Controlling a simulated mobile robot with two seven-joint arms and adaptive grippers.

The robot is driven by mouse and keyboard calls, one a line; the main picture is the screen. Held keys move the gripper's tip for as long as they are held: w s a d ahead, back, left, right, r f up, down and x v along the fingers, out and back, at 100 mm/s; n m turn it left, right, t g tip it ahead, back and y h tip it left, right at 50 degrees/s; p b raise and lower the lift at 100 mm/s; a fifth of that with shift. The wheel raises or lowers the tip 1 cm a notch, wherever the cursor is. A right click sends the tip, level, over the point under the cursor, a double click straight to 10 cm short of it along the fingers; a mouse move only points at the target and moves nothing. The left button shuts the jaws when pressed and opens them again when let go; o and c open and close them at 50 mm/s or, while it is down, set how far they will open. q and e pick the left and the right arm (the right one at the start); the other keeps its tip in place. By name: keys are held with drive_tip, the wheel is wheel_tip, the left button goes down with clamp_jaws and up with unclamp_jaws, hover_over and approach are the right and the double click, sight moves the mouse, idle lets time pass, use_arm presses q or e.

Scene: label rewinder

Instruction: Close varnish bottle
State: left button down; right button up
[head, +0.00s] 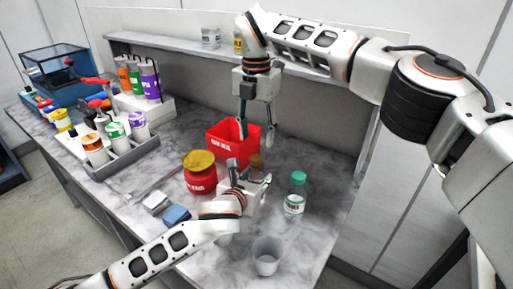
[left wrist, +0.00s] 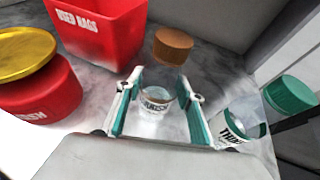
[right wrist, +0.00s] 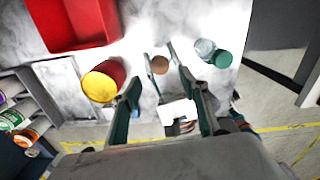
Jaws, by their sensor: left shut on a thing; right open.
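The varnish bottle (left wrist: 156,101) stands upright between the fingers of my left gripper (left wrist: 158,88), which is shut on its labelled lower part. Its brown cap (left wrist: 173,46) appears in line above the label, at the top of the clear bottle; I cannot tell whether it is seated or tight. In the head view the cap (head: 257,161) shows just behind my left gripper (head: 256,180), which hides most of the bottle. My right gripper (head: 256,133) is open and empty, pointing down above the cap. The cap also shows below it in the right wrist view (right wrist: 159,65).
A green-capped thinner bottle (head: 294,203) stands right of my left gripper. A red used-rags bin (head: 226,149) and a red jar with a yellow lid (head: 199,178) are behind and left. A clear cup (head: 267,262) stands near the front edge. Blue and grey blocks lie left.

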wheel_tip(320, 180, up, 5)
drive_tip(key=shift+r, duration=0.1)
idle(0.3)
use_arm(q)
drive_tip(key=c, duration=1.2)
unclamp_jaws()
drive_tip(key=shift+c, duration=0.2)
drive_tip(key=shift+s, duration=0.1)
drive_tip(key=v, duration=1.1)
drive_tip(key=shift+s+r, duration=0.2)
drive_tip(key=shift+s, duration=0.15)
drive_tip(key=shift+a, duration=0.1)
